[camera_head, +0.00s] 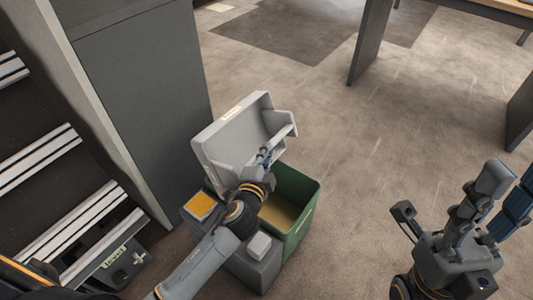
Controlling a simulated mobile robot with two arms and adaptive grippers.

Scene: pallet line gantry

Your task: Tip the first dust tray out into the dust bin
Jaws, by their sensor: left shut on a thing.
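The light grey dust tray (228,140) is held in the air, steeply tilted, above the back of the green dust bin (299,232). A small label shows on its upper rim. My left gripper (265,157) is shut on the tray at its near side, and the hand and wrist hide part of the tray and bin. Tan dust lies in the bottom of the bin. No falling dust can be made out. My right gripper (452,196) is at the lower right, fingers spread, empty and well away from the bin.
A grey box with a yellow-orange pad (200,206) and a whitish block (259,246) stands left of the bin. A tall grey cabinet (145,85) and a slatted rack (50,165) are at the left. Table legs (371,42) stand at the back right. Open floor lies between.

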